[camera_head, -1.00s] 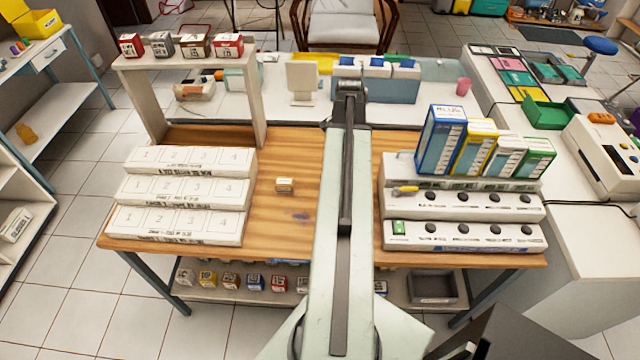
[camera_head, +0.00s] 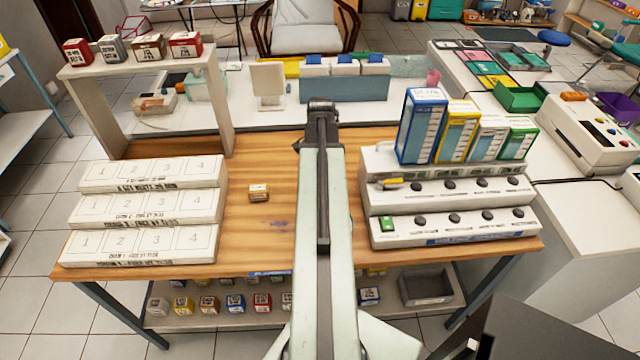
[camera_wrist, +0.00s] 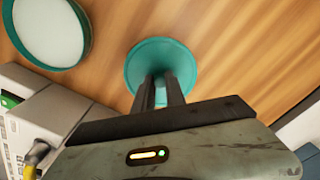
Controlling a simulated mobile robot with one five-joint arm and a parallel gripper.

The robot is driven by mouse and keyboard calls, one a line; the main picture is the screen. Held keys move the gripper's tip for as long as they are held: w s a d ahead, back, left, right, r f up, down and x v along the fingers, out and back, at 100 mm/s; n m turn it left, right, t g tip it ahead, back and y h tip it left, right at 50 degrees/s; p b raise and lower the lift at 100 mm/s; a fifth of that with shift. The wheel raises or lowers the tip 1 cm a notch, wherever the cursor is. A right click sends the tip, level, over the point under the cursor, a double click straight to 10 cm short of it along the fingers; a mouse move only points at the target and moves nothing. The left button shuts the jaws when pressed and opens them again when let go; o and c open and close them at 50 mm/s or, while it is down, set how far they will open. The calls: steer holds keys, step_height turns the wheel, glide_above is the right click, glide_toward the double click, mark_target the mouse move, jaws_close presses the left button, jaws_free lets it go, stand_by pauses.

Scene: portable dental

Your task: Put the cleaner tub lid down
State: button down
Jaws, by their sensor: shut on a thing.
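An open round container with a teal rim and pale inside, seemingly the cleaner tub (camera_wrist: 50,28), is at the upper left, apart from the lid. In the head view my arm hides the gripper and the lid.
The wooden table (camera_head: 262,226) has bare wood left of my arm, with a small box (camera_head: 259,192) on it. White numbered steps (camera_head: 150,209) stand at the left. A stepped unit (camera_head: 455,228) with knobs and upright boxes stands at the right, close to my arm.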

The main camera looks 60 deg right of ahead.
steer(key=shift+f, duration=0.85)
steer(key=shift+r, duration=0.25)
steer(key=shift+f, duration=0.25)
steer(key=c, duration=1.4)
jaws_free()
steer(key=shift+r, duration=0.1)
step_height(320, 180, up, 12)
steer(key=p, duration=1.2)
steer(key=shift+r, duration=0.2)
